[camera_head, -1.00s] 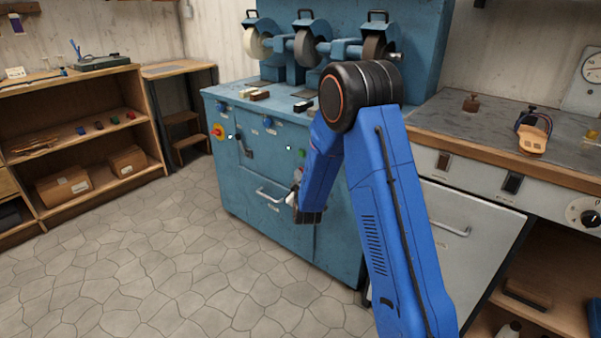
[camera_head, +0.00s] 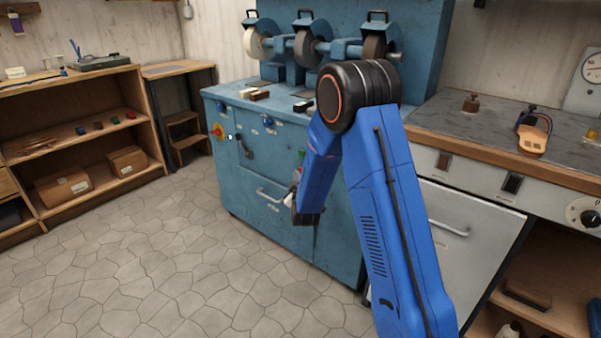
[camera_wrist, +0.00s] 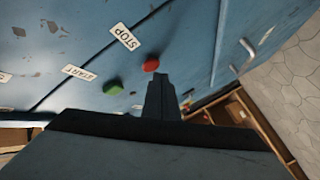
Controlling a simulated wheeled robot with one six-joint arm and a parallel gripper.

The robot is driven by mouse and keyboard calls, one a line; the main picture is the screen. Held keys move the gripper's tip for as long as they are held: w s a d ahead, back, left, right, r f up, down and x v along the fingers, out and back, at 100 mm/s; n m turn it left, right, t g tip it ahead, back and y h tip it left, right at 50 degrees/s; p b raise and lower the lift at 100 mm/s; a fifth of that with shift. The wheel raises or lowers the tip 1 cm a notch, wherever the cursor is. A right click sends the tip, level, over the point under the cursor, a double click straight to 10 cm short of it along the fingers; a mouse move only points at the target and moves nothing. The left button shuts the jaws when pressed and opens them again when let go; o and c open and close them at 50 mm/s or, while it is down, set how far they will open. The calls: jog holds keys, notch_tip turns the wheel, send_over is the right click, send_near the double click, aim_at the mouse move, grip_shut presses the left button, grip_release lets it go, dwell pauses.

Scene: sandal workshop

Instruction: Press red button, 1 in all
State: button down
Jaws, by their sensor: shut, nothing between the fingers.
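The red button (camera_wrist: 151,65) is a round knob on the blue cabinet front, beside the STOP label (camera_wrist: 125,36) in the wrist view. A green button (camera_wrist: 113,88) sits to its left, near the START label (camera_wrist: 80,72). My gripper (camera_wrist: 160,78) is shut and empty. Its dark fingertips show just below and right of the red button, very close in the picture; I cannot tell whether they touch it. In the head view my arm hides most of that part of the cabinet, and the green button (camera_head: 301,154) shows at its edge.
The blue grinder cabinet (camera_head: 237,185) carries several grinding wheels on top and a red and yellow knob (camera_head: 217,131) at its left. A grey bench (camera_head: 470,115) stands on the right. A wooden shelf (camera_head: 75,130) stands at left. The stone floor between is clear.

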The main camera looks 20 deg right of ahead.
jog(key=shift+s+a, duration=0.15)
jog(key=shift+a, duration=0.05)
jog(key=shift+s+a, duration=0.75)
jog(key=shift+a, duration=0.25)
jog(key=shift+s+a, duration=0.7)
jog(key=shift+a, duration=0.3)
jog(key=s+d+r+m+g+y, duration=0.1)
jog(key=s+r+m+g+y, duration=0.15)
jog(key=s+r, duration=0.55)
jog(key=s+d+r+m+g+y, duration=0.1)
jog(key=s+r+g, duration=0.2)
jog(key=s+r, duration=0.5)
jog(key=s+d+m+g, duration=0.2)
jog(key=s+d+g, duration=0.1)
jog(key=s, duration=1.6)
jog(key=s+d+m+g+h, duration=0.1)
jog(key=s+d+m+g, duration=0.1)
jog(key=s, duration=1.7)
jog(key=shift+s+d+f+m+g, duration=0.15)
jog(key=shift+d+f+m+g, duration=0.25)
jog(key=shift+g, duration=0.45)
